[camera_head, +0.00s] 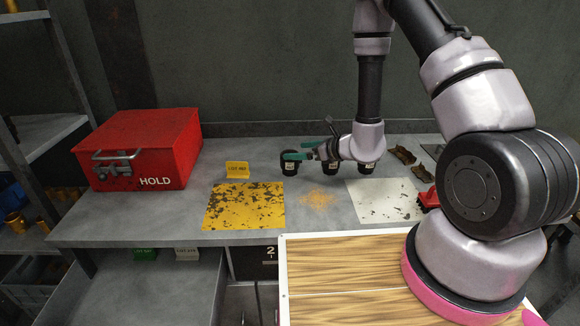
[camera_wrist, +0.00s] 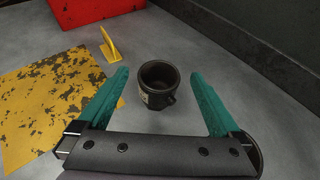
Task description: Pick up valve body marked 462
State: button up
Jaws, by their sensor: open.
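In the wrist view a dark, cup-shaped valve body (camera_wrist: 158,85) with an open top and a pale label on its side stands upright on the grey bench. My gripper (camera_wrist: 165,85) is open, its two green fingers to the left and right of this body, with gaps on both sides. I cannot read its number there. In the head view my gripper (camera_head: 310,140) is over the back of the bench. Dark valve bodies with pale labels stand in a row there, one at the left (camera_head: 291,162) and one at the right (camera_head: 367,167); the middle one is partly hidden. Their numbers are too small to read.
A red HOLD box (camera_head: 140,150) stands at the bench's left. A yellow lot sign (camera_head: 237,169) stands behind a worn yellow mat (camera_head: 243,207). A worn white mat (camera_head: 385,201) lies at the right, near brown parts (camera_head: 405,155) and a red object (camera_head: 429,198).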

aim_at(297, 164)
notch_tip(297, 164, down, 5)
jog(key=shift+f, duration=0.1)
jog(key=shift+w+a, duration=0.4)
jog(key=shift+a, duration=0.1)
jog(key=shift+x, duration=3.1)
grip_shut()
